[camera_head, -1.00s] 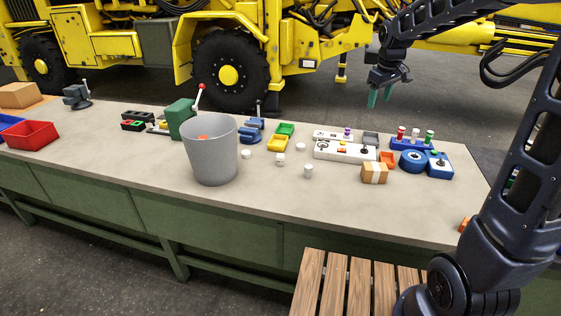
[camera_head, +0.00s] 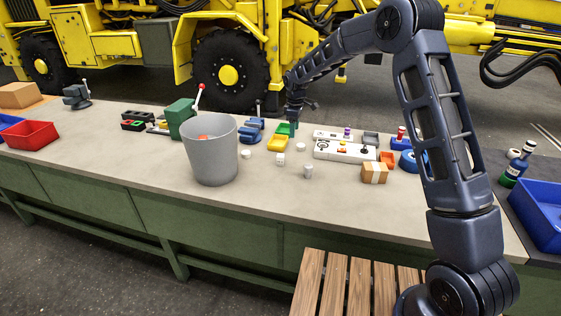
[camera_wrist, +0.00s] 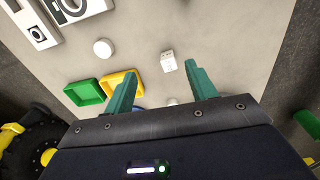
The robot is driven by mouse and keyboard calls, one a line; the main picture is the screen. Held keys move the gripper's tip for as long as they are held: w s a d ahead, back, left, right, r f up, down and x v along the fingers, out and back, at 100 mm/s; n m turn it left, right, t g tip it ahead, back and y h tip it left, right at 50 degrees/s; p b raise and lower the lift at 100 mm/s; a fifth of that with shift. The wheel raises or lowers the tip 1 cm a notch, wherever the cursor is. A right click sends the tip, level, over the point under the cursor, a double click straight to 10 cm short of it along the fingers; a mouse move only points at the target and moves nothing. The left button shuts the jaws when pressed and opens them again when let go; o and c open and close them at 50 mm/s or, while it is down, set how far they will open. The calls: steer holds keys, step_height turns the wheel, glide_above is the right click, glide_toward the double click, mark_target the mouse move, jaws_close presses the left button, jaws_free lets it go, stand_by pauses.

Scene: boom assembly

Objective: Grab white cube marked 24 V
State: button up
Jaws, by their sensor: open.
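A small white cube (camera_head: 280,159) with dark markings lies on the bench, in front of the yellow tray. In the wrist view the cube (camera_wrist: 168,61) shows between and just beyond my two teal fingertips; its marking is too small to read. My gripper (camera_wrist: 161,69) is open and empty, with its fingers on either side of the cube in the picture. In the head view my gripper (camera_head: 293,122) hangs over the far side of the bench near the green tray, above and behind the cube.
White round pieces stand nearby: one right of the cube (camera_head: 300,147), one in front (camera_head: 308,171). A grey bin (camera_head: 210,152) stands left. Yellow (camera_head: 277,144) and green trays (camera_wrist: 84,93) lie behind. A white control box (camera_head: 345,152) is right. The bench front is clear.

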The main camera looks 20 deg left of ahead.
steer(key=n, duration=0.2)
glide_above(280, 155)
steer(key=f, duration=0.6)
steer(key=shift+s+f, duration=0.2)
step_height(280, 155, down, 6)
steer(key=shift+d+r, duration=0.1)
steer(key=shift+r, duration=0.15)
steer(key=shift+w+f, duration=0.15)
steer(key=shift+f, duration=1.15)
steer(key=shift+w+f, duration=0.1)
steer(key=shift+f, duration=1.15)
steer(key=shift+c, duration=0.5)
steer(key=c, duration=1)
